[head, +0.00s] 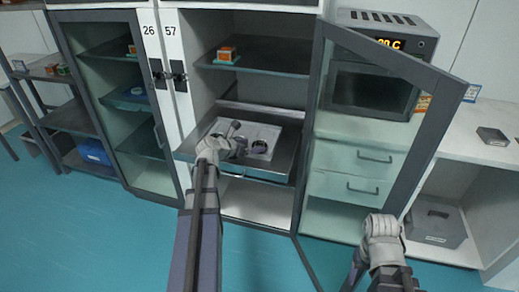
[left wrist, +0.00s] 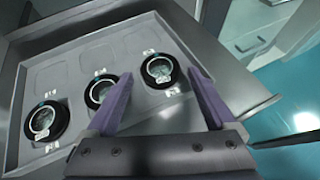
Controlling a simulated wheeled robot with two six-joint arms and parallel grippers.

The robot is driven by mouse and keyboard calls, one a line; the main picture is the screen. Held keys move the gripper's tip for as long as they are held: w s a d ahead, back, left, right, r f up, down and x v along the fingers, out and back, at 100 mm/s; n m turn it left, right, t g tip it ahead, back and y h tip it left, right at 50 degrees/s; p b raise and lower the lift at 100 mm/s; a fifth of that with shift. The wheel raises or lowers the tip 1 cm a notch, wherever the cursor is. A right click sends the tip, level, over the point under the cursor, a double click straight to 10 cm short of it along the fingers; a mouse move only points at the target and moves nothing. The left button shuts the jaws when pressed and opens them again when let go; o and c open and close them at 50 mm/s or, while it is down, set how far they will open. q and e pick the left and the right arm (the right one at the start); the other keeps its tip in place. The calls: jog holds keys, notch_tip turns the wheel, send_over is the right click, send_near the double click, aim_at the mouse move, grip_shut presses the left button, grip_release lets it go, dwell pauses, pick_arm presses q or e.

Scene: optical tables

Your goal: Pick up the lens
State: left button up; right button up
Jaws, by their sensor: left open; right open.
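Three round lenses in dark ring mounts sit in a shallow grey tray (left wrist: 60,60) in the left wrist view: a left lens (left wrist: 45,121), a middle lens (left wrist: 100,91) and a right lens (left wrist: 158,70). Small labels lie by them. My left gripper (left wrist: 160,76) is open, its purple fingers on either side of the right lens from this angle; I cannot tell how far above it they are. In the head view my left gripper (head: 236,134) is over the tray on the pulled-out shelf, near a dark round lens (head: 259,147).
The tray's shelf is in an open cabinet, with an upper shelf (head: 275,57) above holding an orange box (head: 227,54). The open glass door (head: 420,130) stands to the right, before an oven (head: 372,85). A closed cabinet is left.

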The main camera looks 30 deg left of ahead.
aim_at(259, 145)
pick_arm(q)
jog(key=b+x, duration=0.1)
jog(key=x, duration=0.3)
jog(key=shift+w+f+b, duration=0.1)
jog(key=shift+f+b, duration=0.15)
jog(key=shift+b, duration=0.15)
jog(key=shift+r, duration=0.1)
jog(key=c, duration=1.2)
